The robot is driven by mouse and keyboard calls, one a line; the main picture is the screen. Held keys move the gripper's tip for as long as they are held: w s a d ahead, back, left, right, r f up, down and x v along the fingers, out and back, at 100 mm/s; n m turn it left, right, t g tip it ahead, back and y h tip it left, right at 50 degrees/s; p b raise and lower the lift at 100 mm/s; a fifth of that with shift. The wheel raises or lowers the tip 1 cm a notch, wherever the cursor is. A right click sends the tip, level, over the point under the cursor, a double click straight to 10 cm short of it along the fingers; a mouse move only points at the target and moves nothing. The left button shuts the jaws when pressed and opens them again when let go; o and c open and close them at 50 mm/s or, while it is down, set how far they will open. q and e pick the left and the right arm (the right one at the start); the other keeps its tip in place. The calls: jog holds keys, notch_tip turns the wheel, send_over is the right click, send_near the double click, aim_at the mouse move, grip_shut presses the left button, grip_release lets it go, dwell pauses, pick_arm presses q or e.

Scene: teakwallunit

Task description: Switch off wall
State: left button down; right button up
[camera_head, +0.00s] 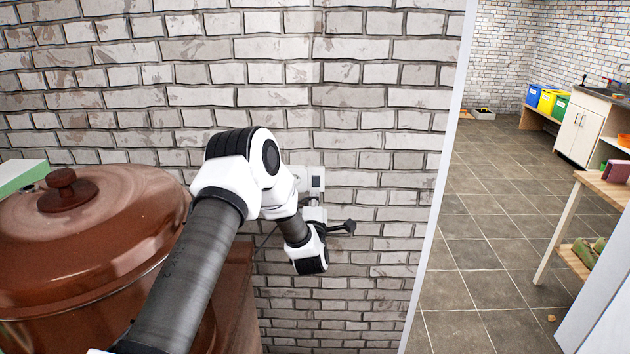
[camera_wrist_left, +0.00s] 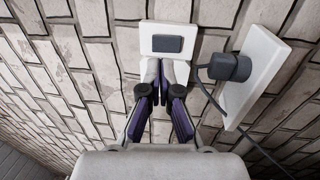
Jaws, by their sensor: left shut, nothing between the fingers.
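The wall switch (camera_head: 317,180) is a small white plate with a dark grey rocker on the brick wall. In the left wrist view the switch (camera_wrist_left: 167,43) is at the top, just beyond my fingertips. My left gripper (camera_head: 314,204) is right below the switch in the head view. In the left wrist view the left gripper (camera_wrist_left: 162,68) is shut and empty, its tips at the plate's lower edge. I cannot tell whether they touch it, or which way the rocker is set. My right gripper is not in view.
A white socket plate (camera_wrist_left: 262,72) with a black plug (camera_wrist_left: 230,67) and cable is close beside the switch. A large brown lidded pot (camera_head: 90,250) stands at the left, near my left arm. Open tiled floor (camera_head: 480,220) lies beyond the wall's edge at right.

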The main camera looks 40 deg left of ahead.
aim_at(315, 180)
pick_arm(q)
jog(key=p+x, duration=0.1)
jog(key=x, duration=0.3)
jog(key=shift+w+a+r, duration=0.1)
jog(key=shift+w+r, duration=0.05)
jog(key=shift+w+a, duration=0.25)
jog(key=shift+w, duration=0.05)
